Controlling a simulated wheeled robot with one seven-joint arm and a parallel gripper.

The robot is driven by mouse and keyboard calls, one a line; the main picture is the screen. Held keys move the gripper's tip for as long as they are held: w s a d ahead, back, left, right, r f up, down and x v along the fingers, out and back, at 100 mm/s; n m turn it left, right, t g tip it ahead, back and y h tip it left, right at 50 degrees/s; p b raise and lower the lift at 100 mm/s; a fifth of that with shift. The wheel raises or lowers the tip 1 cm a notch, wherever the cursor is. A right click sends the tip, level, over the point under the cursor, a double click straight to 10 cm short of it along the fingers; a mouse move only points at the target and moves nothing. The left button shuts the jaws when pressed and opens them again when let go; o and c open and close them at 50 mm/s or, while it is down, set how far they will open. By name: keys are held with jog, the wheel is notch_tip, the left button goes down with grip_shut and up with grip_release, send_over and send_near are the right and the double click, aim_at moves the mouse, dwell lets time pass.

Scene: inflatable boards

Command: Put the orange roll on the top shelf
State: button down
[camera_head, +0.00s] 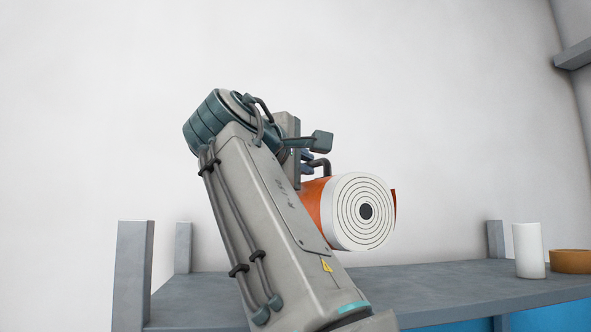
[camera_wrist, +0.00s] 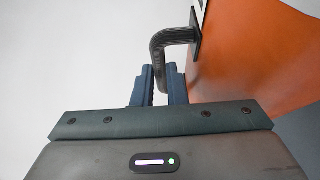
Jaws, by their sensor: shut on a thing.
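The orange roll (camera_head: 314,197) is in the head view, right of my arm, with its white spiral end facing the camera. It appears above the grey top shelf (camera_head: 420,283), with its left part hidden by my arm. In the wrist view the orange side of the roll (camera_wrist: 250,55) fills the upper right. Its dark bent handle (camera_wrist: 172,40) comes down between the blue fingers of my gripper (camera_wrist: 160,84). The gripper is shut on the handle. In the head view the fingers are mostly hidden behind my arm.
A white cylinder (camera_head: 529,251) and a flat orange-brown ring (camera_head: 571,261) stand at the shelf's right end. Grey posts rise at the shelf's corners, one at the front left (camera_head: 133,270). The shelf's middle looks clear. A grey beam (camera_head: 575,54) juts in at upper right.

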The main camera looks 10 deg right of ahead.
jog(key=shift+w, duration=0.2)
jog(key=shift+s+f, duration=0.2)
jog(key=shift+f, duration=3.05)
jog(key=shift+f+b, duration=0.5)
jog(key=shift+f, duration=0.05)
jog(key=c, duration=1.4)
grip_release()
jog(key=shift+o, duration=0.2)
jog(key=shift+a+f, duration=0.1)
jog(key=shift+f, duration=0.05)
